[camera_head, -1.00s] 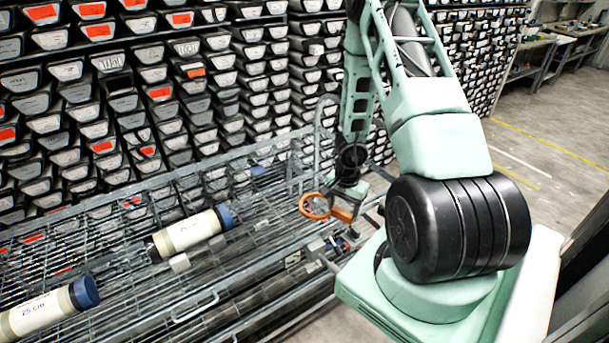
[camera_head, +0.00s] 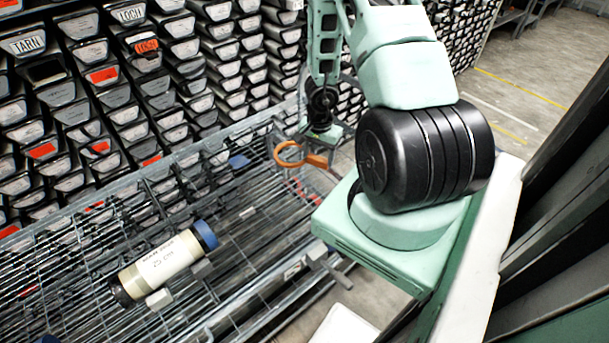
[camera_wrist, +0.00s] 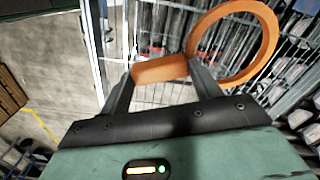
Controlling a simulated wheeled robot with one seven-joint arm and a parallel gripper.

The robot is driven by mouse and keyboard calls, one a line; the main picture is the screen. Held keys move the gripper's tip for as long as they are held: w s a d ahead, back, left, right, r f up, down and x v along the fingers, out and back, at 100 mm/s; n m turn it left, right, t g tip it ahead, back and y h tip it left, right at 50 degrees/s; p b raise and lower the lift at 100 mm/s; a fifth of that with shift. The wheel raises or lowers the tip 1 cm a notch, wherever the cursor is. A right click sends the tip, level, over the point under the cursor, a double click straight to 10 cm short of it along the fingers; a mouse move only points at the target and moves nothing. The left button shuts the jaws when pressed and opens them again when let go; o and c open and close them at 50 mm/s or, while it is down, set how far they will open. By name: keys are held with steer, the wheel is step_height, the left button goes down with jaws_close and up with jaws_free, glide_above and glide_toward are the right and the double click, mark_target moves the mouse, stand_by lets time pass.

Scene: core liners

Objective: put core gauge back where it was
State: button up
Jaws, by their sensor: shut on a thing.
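The core gauge, which I take to be the orange ring with a flat handle, is in my gripper. Its ring (camera_head: 289,154) shows near the middle of the head view, above the right end of the wire rack. In the wrist view the ring (camera_wrist: 268,42) stands at the upper right. My gripper (camera_wrist: 162,76) is shut on the orange handle, which lies between its two fingers. In the head view my gripper (camera_head: 321,146) is small and partly hidden by the gauge.
A cream core liner (camera_head: 162,266) with a blue cap, marked 25 cm, lies on the wire rack (camera_head: 258,222). A wall of labelled core boxes (camera_head: 150,62) stands behind. Floor (camera_head: 528,85) is clear at the upper right.

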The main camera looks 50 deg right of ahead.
mark_target(317, 166)
step_height(317, 166, down, 5)
steer(key=b, duration=0.3)
steer(key=shift+w+f+b, duration=0.1)
steer(key=shift+f+b, duration=0.1)
steer(key=shift+b, duration=0.1)
steer(key=shift+f, duration=2.15)
steer(key=o, duration=1)
steer(key=shift+r, duration=0.1)
step_height(317, 166, up, 10)
steer(key=p, duration=0.4)
steer(key=shift+p, duration=0.35)
steer(key=shift+r+p, duration=0.95)
